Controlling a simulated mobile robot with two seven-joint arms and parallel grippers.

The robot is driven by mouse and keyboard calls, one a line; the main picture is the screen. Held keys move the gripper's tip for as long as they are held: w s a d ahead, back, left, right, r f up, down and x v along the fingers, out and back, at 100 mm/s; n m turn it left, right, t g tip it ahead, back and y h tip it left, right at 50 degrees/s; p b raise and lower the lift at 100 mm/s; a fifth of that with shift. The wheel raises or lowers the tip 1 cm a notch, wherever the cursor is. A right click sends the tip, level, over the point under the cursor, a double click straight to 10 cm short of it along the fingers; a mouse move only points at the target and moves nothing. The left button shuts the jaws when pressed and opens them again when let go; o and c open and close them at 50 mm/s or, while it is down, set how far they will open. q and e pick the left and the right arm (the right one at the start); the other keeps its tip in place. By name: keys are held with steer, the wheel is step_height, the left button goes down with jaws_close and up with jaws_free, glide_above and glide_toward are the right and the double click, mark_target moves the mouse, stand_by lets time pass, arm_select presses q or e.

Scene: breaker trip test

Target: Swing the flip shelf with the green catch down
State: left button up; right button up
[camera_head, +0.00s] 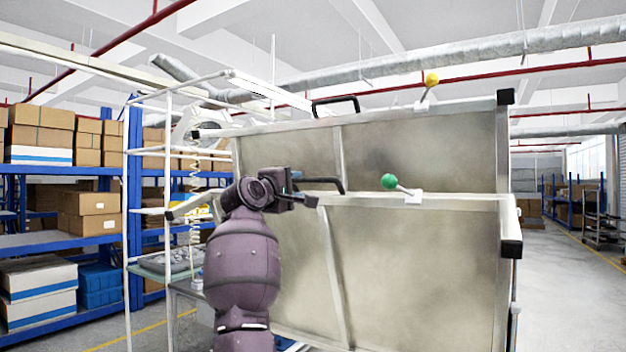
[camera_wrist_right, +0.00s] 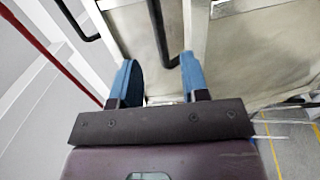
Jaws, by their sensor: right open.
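The flip shelf with the green catch (camera_head: 420,270) is a large, dull metal panel standing up, nearly upright, in front of a similar one. Its green ball catch (camera_head: 389,181) sits on a short lever at the top edge. A black bar handle (camera_head: 328,182) is at the top edge, left of the catch. My right gripper (camera_head: 298,188) is at the left part of this handle. In the right wrist view my open blue fingers (camera_wrist_right: 158,68) stand either side of the black handle (camera_wrist_right: 160,35); contact cannot be told. My left gripper is out of view.
A second raised shelf (camera_head: 420,150) with a yellow ball catch (camera_head: 432,79) and its own black handle (camera_head: 335,104) stands behind. A white frame (camera_head: 127,230) and blue racks with boxes (camera_head: 95,205) are at left. Open floor (camera_head: 567,290) lies to the right.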

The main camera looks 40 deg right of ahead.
mark_target(311, 181)
steer(key=p+x, duration=0.2)
steer(key=x, duration=0.6)
steer(key=shift+d+r, duration=0.1)
steer(key=shift+d, duration=0.3)
jaws_close()
